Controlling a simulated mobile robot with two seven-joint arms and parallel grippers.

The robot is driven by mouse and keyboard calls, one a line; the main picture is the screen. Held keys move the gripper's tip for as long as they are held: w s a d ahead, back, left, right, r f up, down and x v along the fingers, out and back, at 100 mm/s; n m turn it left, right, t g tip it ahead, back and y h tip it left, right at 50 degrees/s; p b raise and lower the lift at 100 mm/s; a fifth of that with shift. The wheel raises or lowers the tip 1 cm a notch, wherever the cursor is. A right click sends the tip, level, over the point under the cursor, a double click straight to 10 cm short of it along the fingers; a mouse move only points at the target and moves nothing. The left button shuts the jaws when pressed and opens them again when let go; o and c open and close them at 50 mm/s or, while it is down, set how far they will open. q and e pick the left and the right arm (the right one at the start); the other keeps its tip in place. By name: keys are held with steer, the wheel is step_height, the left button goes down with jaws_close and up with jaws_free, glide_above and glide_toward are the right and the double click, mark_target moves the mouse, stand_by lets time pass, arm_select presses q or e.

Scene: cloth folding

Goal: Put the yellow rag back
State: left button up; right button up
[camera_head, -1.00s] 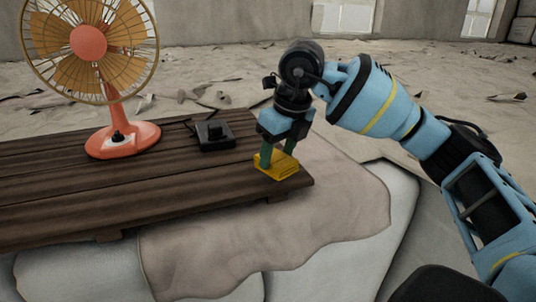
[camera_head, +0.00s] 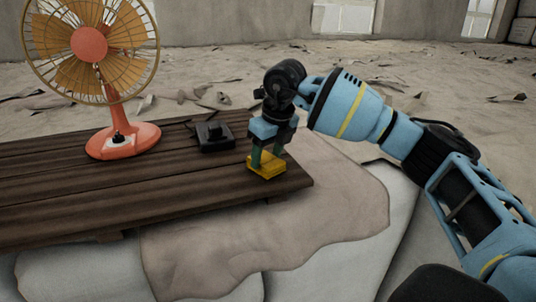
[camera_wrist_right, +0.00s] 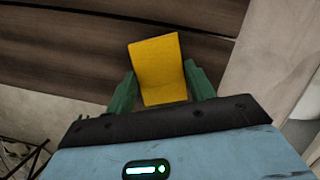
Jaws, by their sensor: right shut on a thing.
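The yellow rag (camera_head: 266,168) is a small folded block at the right end of the dark wooden table (camera_head: 150,190). My right gripper (camera_head: 268,158) points down over it and is shut on it, with a green finger at each side. In the right wrist view the rag (camera_wrist_right: 160,68) sits between the green fingertips (camera_wrist_right: 159,90), and its far part sticks out past them. I cannot tell whether the rag touches the tabletop or hangs just above it. My left gripper is not in view.
An orange fan (camera_head: 124,140) stands at the left of the table. A small black device (camera_head: 213,136) sits behind and left of the rag. A beige cloth (camera_head: 335,195) drapes over pale blocks beside the table. The front middle of the tabletop is clear.

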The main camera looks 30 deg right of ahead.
steer(key=shift+f, duration=0.15)
steer(key=o, duration=0.9)
steer(key=v, duration=1.2)
steer(key=shift+a, duration=0.1)
